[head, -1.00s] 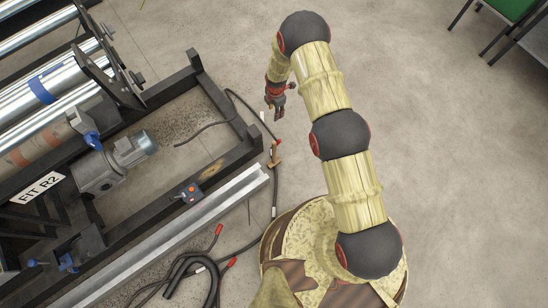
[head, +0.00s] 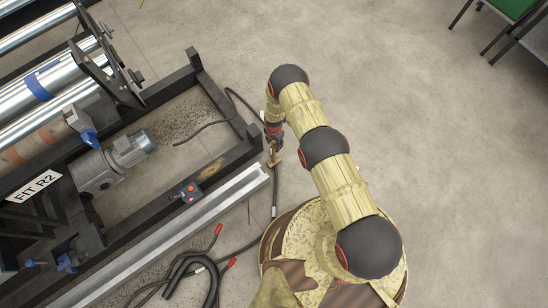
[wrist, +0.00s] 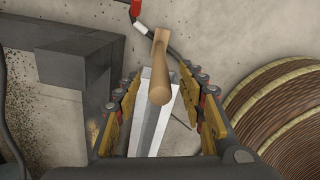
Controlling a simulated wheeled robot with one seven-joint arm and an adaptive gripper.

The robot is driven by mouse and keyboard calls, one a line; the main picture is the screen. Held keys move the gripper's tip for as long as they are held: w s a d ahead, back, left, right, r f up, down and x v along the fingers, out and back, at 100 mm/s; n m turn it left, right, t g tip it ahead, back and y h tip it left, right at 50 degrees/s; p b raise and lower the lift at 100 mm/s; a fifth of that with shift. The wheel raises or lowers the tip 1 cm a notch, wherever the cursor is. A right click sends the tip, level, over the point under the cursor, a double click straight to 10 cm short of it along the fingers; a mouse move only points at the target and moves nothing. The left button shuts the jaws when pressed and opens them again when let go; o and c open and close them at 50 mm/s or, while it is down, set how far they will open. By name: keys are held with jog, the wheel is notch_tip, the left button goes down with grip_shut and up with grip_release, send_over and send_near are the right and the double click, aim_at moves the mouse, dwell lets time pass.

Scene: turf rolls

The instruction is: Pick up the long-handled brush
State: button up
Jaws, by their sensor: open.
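The brush (head: 274,158) shows in the head view as a small tan wooden piece beside the dark frame's corner. In the wrist view its round wooden handle (wrist: 160,82) points up toward the camera. The handle lies between the two yellow-padded fingers of my gripper (wrist: 160,95), with a gap visible on each side. My gripper is open. In the head view my gripper (head: 272,139) is directly above the brush and partly covers it. The bristles cannot be made out.
A dark steel frame (head: 222,103) with rollers and a motor (head: 122,158) stands at left. A pale metal channel (head: 170,230) lies below the brush. Black cables with red ends (head: 217,229) lie on the floor. Open concrete floor (head: 430,130) is at right.

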notch_tip(320, 180, down, 2)
jog(key=shift+f, duration=0.15)
jog(key=c, duration=0.3)
jog(key=c, duration=0.7)
grip_shut()
